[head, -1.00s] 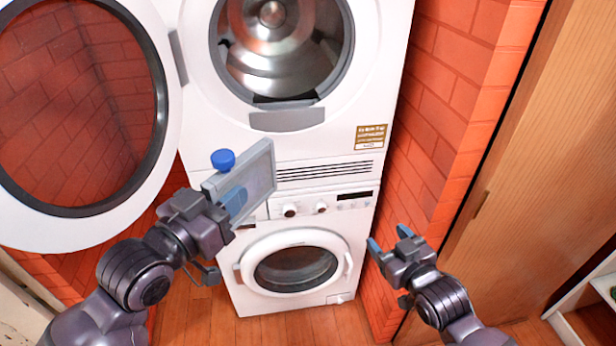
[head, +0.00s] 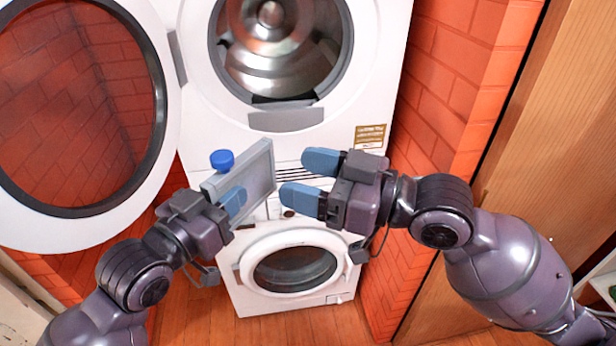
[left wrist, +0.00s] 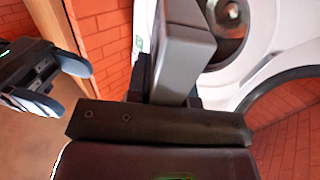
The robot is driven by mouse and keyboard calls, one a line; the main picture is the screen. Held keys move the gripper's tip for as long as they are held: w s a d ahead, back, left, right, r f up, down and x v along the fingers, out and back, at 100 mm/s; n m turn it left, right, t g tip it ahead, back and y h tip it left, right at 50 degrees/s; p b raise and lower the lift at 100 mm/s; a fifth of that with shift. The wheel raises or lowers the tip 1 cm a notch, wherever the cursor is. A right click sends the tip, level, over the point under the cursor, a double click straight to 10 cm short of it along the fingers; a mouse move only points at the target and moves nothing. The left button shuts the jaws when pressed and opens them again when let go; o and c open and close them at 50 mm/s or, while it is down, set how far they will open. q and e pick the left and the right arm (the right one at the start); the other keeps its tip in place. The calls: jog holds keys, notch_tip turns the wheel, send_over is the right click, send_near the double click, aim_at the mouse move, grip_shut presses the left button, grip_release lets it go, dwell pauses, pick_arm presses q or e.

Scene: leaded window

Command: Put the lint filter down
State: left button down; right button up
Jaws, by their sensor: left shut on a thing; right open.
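The filter also shows close up as a grey block in the left wrist view (left wrist: 182,62). My right gripper (head: 311,180) is open and empty, just right of the filter, with its blue fingertips pointing at it and apart from it. It also shows at the left of the left wrist view (left wrist: 58,84).
The upper machine (head: 232,130) has its round door (head: 172,120) swung open to the left, its drum showing. A washer (head: 240,290) with a shut door stands below. A brick wall (head: 440,110) and a wooden door (head: 545,130) are on the right. Wooden floor lies below.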

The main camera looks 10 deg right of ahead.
aim_at(232, 163)
jog(key=x, duration=1.2)
jog(key=shift+s+a+f, duration=0.1)
jog(key=shift+f, duration=0.2)
jog(key=shift+c, duration=0.4)
jog(key=c, duration=1)
pick_arm(q)
jog(key=c, duration=0.9)
grip_release()
pick_arm(e)
jog(key=shift+c, duration=0.3)
